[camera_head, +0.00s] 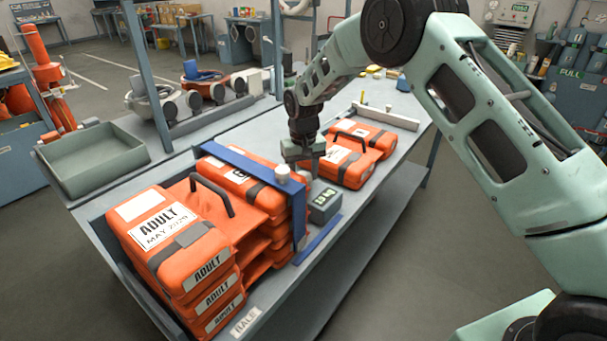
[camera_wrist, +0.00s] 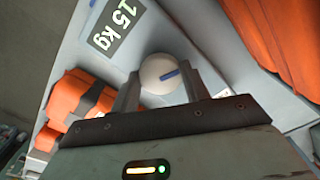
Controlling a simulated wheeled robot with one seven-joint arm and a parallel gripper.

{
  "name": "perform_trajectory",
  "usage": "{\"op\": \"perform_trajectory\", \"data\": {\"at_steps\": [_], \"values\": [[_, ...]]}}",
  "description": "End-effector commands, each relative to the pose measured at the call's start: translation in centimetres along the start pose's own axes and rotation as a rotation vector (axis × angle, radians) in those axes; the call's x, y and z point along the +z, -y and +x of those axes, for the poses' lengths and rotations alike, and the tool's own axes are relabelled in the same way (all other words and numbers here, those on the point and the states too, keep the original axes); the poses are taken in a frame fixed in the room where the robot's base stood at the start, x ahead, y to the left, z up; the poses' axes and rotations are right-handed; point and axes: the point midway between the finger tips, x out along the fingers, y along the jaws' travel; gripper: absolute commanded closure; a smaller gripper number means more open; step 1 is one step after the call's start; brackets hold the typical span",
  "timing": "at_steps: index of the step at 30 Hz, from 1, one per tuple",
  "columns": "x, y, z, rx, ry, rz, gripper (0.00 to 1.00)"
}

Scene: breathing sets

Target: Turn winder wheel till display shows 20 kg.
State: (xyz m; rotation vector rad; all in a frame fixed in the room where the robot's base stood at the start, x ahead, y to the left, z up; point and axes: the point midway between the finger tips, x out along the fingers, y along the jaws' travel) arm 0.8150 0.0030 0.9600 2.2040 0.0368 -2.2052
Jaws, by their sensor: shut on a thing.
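The winder wheel (camera_wrist: 157,70) is a round white knob with a blue mark; it sits between my two fingers in the wrist view. In the head view the white wheel (camera_head: 282,173) stands on the blue strap frame (camera_head: 245,165) around a stack of orange packs. My gripper (camera_head: 300,166) comes down on the wheel from above and is shut on it; the wrist view shows the fingers (camera_wrist: 161,90) on either side. The display (camera_wrist: 115,27) reads 15 kg in the wrist view. The grey display box (camera_head: 325,203) stands beside the frame in the head view.
Orange packs labelled ADULT (camera_head: 170,235) fill the bench's near end. More orange packs (camera_head: 345,160) lie behind the display box. An empty grey-green tray (camera_head: 92,158) is at the left. A blue post (camera_head: 146,75) rises behind the bench.

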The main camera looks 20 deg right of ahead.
Motion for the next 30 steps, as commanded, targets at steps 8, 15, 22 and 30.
{"op": "perform_trajectory", "data": {"at_steps": [8, 15, 22, 30], "values": [[-0.08, 0.01, -0.11, 0.0, -0.003, 0.017, 0.77], [-0.09, 0.01, -0.12, 0.0, -0.003, 0.016, 0.77], [-0.06, 0.01, -0.07, 0.0, -0.002, 0.016, 0.33], [-0.11, 0.02, -0.94, 0.0, -0.004, 0.016, 0.33]]}}
